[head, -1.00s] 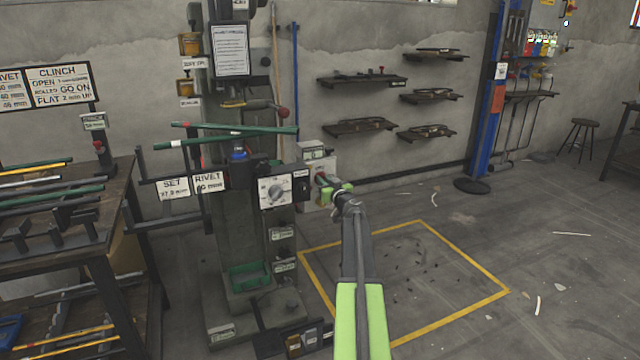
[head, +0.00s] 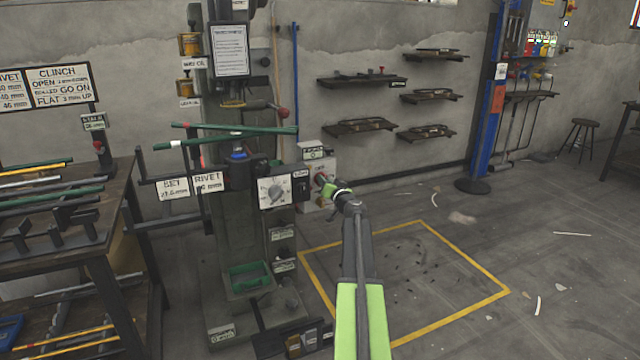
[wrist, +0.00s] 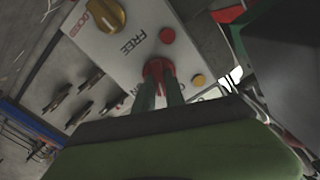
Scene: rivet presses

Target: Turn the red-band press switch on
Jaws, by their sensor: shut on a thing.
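The press (head: 235,215) is a tall dark column with a round dial (head: 275,190) on its front; I cannot make out a clear red band on it. A pale switch box (head: 318,160) stands at its right side. In the wrist view, the box's panel (wrist: 125,55) carries a yellow knob (wrist: 103,14), the word FREE and a red switch handle (wrist: 157,68). My gripper (wrist: 159,88) is shut on the red handle, with a green finger on each side. In the head view my gripper (head: 327,187) is at the box; the handle's position marks are partly hidden.
A red button (wrist: 167,35) and a small yellow button (wrist: 198,80) sit near the handle. Green bars (head: 230,137) stick out across the press front. A workbench (head: 125,200) stands on the left. The yellow-outlined floor area (head: 440,305) is largely clear.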

